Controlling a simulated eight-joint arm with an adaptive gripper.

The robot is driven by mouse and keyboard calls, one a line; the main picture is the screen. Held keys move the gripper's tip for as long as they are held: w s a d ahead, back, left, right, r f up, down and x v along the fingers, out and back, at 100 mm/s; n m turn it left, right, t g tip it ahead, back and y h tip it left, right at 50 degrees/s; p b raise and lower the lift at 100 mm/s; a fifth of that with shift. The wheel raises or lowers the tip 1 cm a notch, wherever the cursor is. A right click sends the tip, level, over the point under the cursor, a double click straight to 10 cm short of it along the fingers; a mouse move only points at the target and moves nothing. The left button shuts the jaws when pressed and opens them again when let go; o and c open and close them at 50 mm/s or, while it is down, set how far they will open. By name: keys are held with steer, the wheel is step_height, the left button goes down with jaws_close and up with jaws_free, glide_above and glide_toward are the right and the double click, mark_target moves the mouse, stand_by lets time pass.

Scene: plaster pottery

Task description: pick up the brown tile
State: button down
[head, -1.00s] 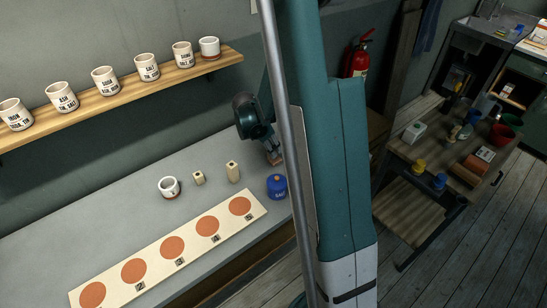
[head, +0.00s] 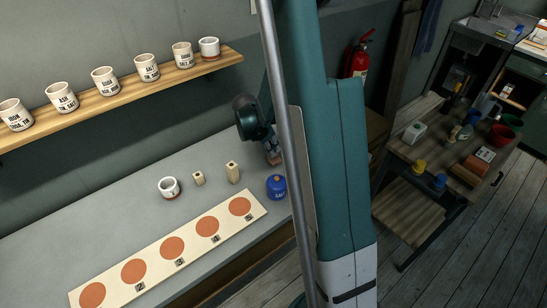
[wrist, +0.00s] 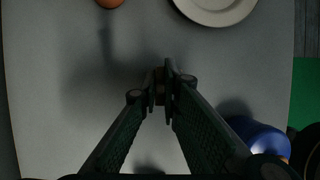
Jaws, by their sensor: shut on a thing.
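My gripper (head: 272,152) is low over the grey worktop, just left of the grey pole in the head view. In the wrist view its two fingertips (wrist: 160,88) are close together, shut on a thin brown edge, the brown tile (wrist: 159,82). Most of the tile is hidden between the fingers. I cannot tell whether it touches the worktop.
A blue jar (head: 277,186) stands close to my gripper; it also shows in the wrist view (wrist: 258,137). A white plate (wrist: 218,8) is at the wrist view's top. A board with orange discs (head: 150,287), two small blocks and a cup (head: 169,187) are leftward.

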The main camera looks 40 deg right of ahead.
steer(key=shift+r, duration=0.2)
step_height(320, 180, up, 18)
steer(key=p, duration=0.1)
steer(key=shift+f+p, duration=0.2)
steer(key=shift+p, duration=0.1)
stand_by(0.6)
stand_by(0.6)
